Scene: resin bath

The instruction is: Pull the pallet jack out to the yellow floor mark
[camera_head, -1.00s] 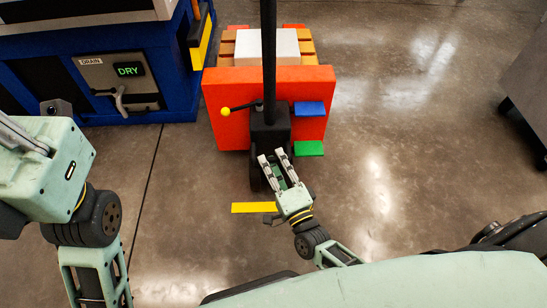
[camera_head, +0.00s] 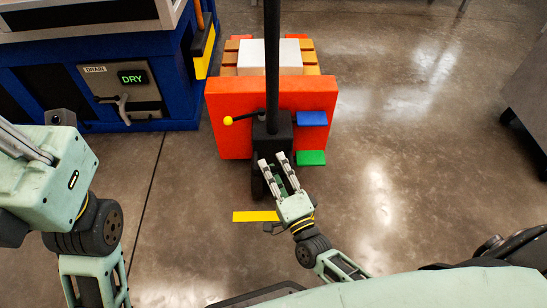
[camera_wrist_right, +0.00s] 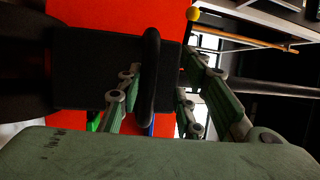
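The pallet jack shows in the head view with an upright red plate (camera_head: 235,98), a black base block (camera_head: 272,130) and a tall black tiller pole (camera_head: 271,45) that leaves the picture at the top. The yellow floor mark (camera_head: 255,216) lies in front of the jack, apart from it. My right gripper (camera_head: 274,163) overlaps the black block in the head view, its fingers apart. In the right wrist view a dark rounded bar (camera_wrist_right: 151,75) stands between the fingers; contact cannot be told. My left gripper (camera_head: 14,140) is partly cut off at the left edge.
The jack carries a white block (camera_head: 283,54) on wooden slats, plus a yellow-knobbed lever (camera_head: 228,120), a blue pedal (camera_head: 311,118) and a green pedal (camera_head: 311,157). A blue machine (camera_head: 60,105) with a DRY display stands left. A dark cabinet (camera_head: 530,80) stands right. Floor between is clear.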

